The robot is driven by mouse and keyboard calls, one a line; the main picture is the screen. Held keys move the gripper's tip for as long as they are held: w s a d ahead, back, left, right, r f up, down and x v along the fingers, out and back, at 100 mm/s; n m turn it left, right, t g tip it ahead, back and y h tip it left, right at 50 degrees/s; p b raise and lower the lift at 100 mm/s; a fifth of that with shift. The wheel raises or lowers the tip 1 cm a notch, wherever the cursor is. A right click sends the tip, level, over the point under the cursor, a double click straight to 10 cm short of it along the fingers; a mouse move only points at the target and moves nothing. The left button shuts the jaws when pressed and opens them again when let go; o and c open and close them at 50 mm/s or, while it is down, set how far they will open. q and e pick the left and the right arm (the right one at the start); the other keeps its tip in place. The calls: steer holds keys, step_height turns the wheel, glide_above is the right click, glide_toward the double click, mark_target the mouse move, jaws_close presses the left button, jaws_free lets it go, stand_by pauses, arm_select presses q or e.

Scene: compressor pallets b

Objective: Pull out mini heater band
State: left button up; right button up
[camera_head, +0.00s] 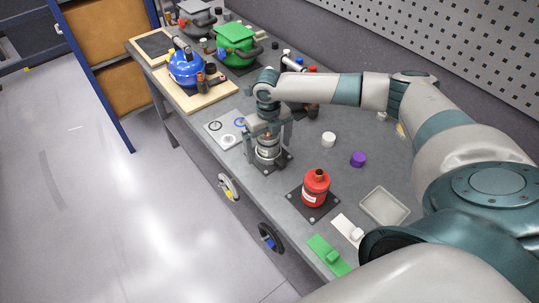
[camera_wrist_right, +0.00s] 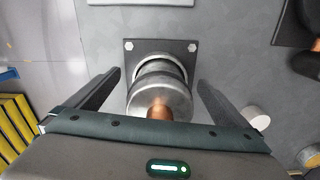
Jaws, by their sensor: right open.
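A silver canister (camera_head: 267,156) with a copper-coloured top stands upright on a dark square base plate (camera_head: 287,161) near the table's front edge. In the right wrist view the canister (camera_wrist_right: 160,92) lies between the fingers, with a light metallic ring (camera_wrist_right: 139,66) around its lower part; I cannot tell if this ring is the mini heater band. My right gripper (camera_head: 268,143) points down over the canister, open, with one finger on each side. In the right wrist view both fingers (camera_wrist_right: 160,80) show clear gaps to the canister. My left gripper is out of view.
A red bottle (camera_head: 316,188) stands on a dark plate nearby. A pale plate with rings (camera_head: 216,139) lies left of the canister. A white cap (camera_head: 328,139), a purple cap (camera_head: 358,159) and a grey tray (camera_head: 384,221) are right. Two rings hang on the table's front.

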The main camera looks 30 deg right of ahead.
steer(key=c, duration=1.5)
steer(key=shift+r+p, duration=0.6)
steer(key=shift+p, duration=0.15)
steer(key=shift+r, duration=0.15)
steer(key=shift+r+p, duration=2.75)
steer(key=shift+r, duration=0.15)
steer(key=shift+r+p, duration=0.85)
steer(key=shift+r, duration=5.1)
